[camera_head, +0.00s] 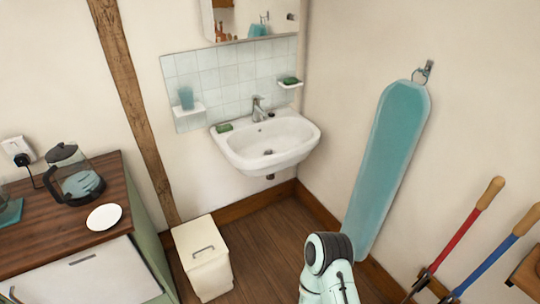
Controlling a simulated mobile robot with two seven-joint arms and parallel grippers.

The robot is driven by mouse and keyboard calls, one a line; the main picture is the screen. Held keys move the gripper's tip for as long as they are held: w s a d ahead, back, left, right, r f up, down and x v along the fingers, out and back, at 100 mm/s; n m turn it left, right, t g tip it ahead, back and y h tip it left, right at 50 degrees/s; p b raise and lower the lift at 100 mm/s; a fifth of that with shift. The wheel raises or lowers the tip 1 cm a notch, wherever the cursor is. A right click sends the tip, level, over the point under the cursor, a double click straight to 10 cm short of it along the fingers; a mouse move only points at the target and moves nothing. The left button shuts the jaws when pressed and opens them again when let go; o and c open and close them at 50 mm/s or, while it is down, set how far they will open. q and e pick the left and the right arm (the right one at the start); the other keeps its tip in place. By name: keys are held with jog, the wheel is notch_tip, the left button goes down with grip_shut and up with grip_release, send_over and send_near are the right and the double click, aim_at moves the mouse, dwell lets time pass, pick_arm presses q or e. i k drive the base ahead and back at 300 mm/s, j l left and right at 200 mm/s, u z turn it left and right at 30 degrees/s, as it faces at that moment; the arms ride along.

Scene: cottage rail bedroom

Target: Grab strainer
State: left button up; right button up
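I cannot clearly make out a strainer. The white sink (262,142) is on the back wall, with a chrome tap (259,108) at its rear. A small dark item (271,115) sits on the sink's back rim, right of the tap; it is too small to identify. A dark drain spot shows in the basin. A pale, black-jointed link of my arm rises at the bottom centre, well below the sink. Neither gripper's fingertips can be seen.
A white bin (202,257) stands below the sink to the left. A wooden counter (40,235) at left holds a glass coffee pot (75,175) and white plate (104,217). A teal ironing board (390,160) hangs at right, near red- and blue-handled tools. Wooden floor is open between.

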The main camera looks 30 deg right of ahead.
aim_at(270, 151)
jog(key=i+l+u, duration=0.1)
jog(key=l, duration=0.3)
jog(key=i+l+u, duration=0.1)
jog(key=l, duration=0.35)
jog(key=i+l+u, duration=0.1)
jog(key=l, duration=0.35)
